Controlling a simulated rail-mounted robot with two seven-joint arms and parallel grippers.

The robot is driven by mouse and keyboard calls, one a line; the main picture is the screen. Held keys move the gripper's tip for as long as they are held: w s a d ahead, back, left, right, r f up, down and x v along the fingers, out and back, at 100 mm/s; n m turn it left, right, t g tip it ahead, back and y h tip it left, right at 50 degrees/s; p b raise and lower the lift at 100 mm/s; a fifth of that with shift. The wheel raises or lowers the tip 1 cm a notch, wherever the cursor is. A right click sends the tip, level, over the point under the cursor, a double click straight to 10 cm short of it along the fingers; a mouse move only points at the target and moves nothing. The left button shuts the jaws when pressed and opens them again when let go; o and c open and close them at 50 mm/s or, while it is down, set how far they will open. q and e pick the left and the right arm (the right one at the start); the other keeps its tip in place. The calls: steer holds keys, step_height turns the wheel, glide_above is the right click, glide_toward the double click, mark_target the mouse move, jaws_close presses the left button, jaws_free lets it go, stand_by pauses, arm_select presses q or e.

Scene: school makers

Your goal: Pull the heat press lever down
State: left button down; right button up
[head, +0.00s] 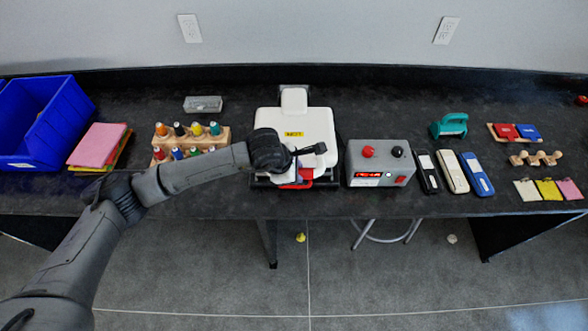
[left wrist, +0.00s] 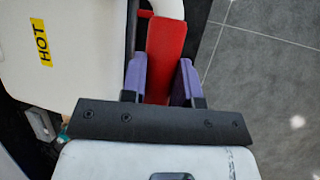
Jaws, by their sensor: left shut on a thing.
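The white heat press (head: 295,120) stands on the black counter at the middle of the head view, with a yellow HOT label on top. Its red lever (head: 305,174) is at the front, partly hidden by my left arm. In the left wrist view the red lever (left wrist: 166,42) passes between the purple fingers of my left gripper (left wrist: 160,80), which is shut on it. The press's white cover (left wrist: 60,55) is beside it. My left gripper (head: 298,172) is at the front edge of the press in the head view. My right gripper is not in view.
A grey control box (head: 380,164) with a red display stands close right of the press. A wooden rack of bottles (head: 190,140) is on the left, near my arm. A blue bin (head: 45,120) is far left. The floor in front is mostly open.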

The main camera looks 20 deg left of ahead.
arm_select(q)
steer(key=shift+s+f, duration=0.15)
steer(key=shift+f, duration=0.3)
steer(key=c, duration=1.3)
jaws_free()
steer(key=o, duration=0.4)
steer(key=shift+s+d, duration=0.1)
steer(key=shift+d, duration=0.05)
steer(key=shift+o, duration=0.2)
steer(key=shift+r, duration=0.1)
steer(key=shift+r, duration=0.1)
steer(key=v, duration=1.3)
steer(key=shift+a+r+p, duration=0.2)
steer(key=shift+r+p, duration=0.05)
steer(key=shift+p, duration=0.15)
